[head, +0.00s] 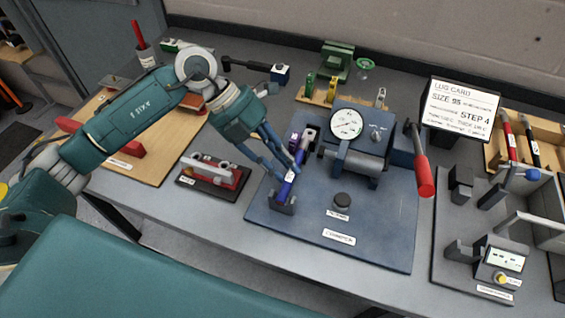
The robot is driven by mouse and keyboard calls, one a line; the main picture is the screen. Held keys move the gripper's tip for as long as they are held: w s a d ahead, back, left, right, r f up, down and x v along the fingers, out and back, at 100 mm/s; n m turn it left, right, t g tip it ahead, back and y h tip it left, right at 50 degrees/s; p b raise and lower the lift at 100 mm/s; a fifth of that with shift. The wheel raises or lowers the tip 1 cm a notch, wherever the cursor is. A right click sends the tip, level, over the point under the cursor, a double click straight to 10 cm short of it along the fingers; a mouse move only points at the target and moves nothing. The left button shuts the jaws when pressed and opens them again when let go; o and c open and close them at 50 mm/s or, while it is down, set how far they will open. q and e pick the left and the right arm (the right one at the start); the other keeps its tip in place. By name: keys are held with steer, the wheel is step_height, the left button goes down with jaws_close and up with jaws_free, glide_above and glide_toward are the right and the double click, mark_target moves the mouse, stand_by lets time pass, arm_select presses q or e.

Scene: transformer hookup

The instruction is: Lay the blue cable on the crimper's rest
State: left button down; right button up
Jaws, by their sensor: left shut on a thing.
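The crimper (358,150) stands on a blue base plate (375,225), with a round dial and a lever with a red grip (425,175). The blue cable (287,187) lies slanted along the left part of this plate. Its near end is at a small grey rest (284,205); I cannot tell whether it bears on it. Its far end reaches a dark block (309,137) beside the crimper. My left gripper (287,172) is shut on the blue cable from the upper left, and its fingers hide part of it. My right gripper is out of view.
A small red and grey fixture (213,172) sits left of the plate. A wooden board (150,165) lies under my left arm. A lug card (462,108) stands at the back right. A grey tester (498,262) is at the right. The plate's front is mostly clear.

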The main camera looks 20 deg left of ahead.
arm_select(q)
steer(key=shift+f, duration=0.3)
steer(key=c, duration=1.4)
jaws_free()
steer(key=shift+r, duration=0.15)
steer(key=shift+r+p, duration=2.2)
steer(key=shift+r, duration=1.15)
steer(key=shift+r, duration=0.15)
